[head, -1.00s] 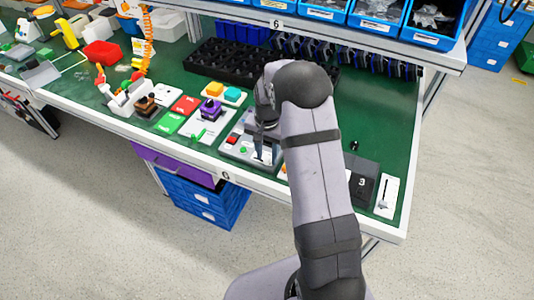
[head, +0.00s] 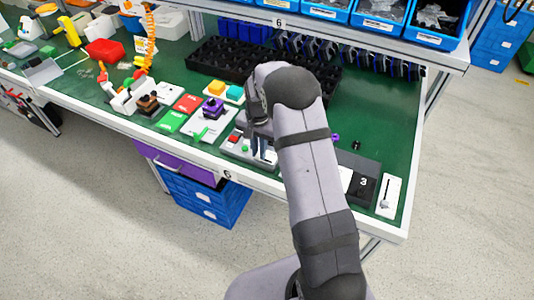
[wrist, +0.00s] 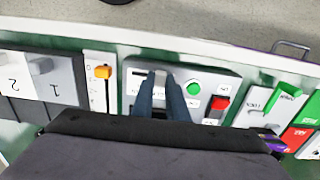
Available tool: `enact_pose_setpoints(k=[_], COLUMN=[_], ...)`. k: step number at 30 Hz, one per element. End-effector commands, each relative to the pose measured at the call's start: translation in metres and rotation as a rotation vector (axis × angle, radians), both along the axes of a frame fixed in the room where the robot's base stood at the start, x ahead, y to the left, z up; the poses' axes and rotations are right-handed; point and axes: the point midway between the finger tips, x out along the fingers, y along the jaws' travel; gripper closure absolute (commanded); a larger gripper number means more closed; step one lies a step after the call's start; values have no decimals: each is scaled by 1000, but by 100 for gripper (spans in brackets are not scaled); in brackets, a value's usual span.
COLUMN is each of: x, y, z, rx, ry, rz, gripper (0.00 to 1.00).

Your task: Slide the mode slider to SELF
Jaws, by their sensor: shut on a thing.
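The grey control panel (wrist: 226,79) lies at the bench's front edge, with a green button (wrist: 193,88) and a red button (wrist: 220,103). It also shows in the head view (head: 227,149), partly behind my arm. My gripper (wrist: 161,77) has its two blue-grey fingers over the panel, beside a dark slot (wrist: 138,72). The fingers are closed on a small grey slider knob (wrist: 160,75), mostly hidden between the tips. In the head view my gripper (head: 263,157) points down at the panel. The SELF label cannot be read.
Left of the panel in the wrist view is a white plate with an orange slider (wrist: 103,72), then grey switches (wrist: 41,66). On the right are a green switch (wrist: 289,90) and a red block (wrist: 296,138). A black tray (head: 215,60) stands behind.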

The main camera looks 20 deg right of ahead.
Motion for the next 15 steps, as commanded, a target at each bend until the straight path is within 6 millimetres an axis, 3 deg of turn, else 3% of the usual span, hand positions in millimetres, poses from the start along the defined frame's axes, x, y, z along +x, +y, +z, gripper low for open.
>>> enact_pose_setpoints(k=[11,12,14,15], x=[8,9,8,8], y=[7,7,7,7], z=[1,1,1,1], rx=[1,1,1,1], ry=[-8,-8,-8,-8], rz=[0,-1,-1,0], gripper=[100,80,67,67])
